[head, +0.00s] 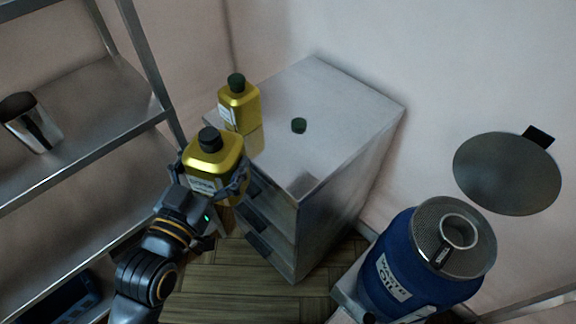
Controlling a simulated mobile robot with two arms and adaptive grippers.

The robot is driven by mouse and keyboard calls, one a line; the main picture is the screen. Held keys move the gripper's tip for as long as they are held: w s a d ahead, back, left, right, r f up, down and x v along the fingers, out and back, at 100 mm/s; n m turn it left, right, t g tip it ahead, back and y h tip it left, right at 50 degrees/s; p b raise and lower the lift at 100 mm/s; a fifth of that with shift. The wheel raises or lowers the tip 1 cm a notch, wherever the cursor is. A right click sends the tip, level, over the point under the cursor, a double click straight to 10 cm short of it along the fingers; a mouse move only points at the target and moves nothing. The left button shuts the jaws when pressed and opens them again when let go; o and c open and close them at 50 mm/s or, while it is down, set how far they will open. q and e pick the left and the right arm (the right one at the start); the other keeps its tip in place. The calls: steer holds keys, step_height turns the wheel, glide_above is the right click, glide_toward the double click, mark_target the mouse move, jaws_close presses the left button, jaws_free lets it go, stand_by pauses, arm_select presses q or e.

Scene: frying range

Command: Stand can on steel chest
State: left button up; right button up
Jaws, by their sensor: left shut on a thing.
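The steel chest (345,110) is a grey metal drawer unit with a flat top. My left gripper (215,174) is shut on a yellow can (213,147) with a dark cap, its fingers on either side. The held can is roughly upright, in front of the chest's left edge in the head view, and hides part of that edge. I cannot tell its exact height above the top. A second yellow can (240,108) with a dark green cap stands on the chest's back left part. My right gripper is not in view.
A metal shelf rack (85,105) with a steel container (32,125) stands left. A blue waste-oil drum (415,265) stands right, below a round grey disc (507,174).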

mark_target(243, 142)
arm_select(q)
steer(key=d+m+h, duration=0.1)
steer(key=w+d+r+m+g+h+b, duration=0.1)
steer(key=d+h, duration=0.1)
steer(key=d+r+m+g+h+b, duration=0.1)
steer(key=d+h, duration=0.1)
steer(key=shift+w+r+m, duration=0.2)
steer(key=shift+w+m, duration=0.2)
steer(key=shift+d+r+m+g+h+b, duration=0.1)
steer(key=shift+d+m+g+h+b, duration=0.35)
steer(key=shift+d+g+h, duration=0.3)
steer(key=shift+s+d+r+g+h, duration=0.1)
steer(key=shift+r+g+h, duration=0.05)
steer(key=shift+g+h, duration=0.1)
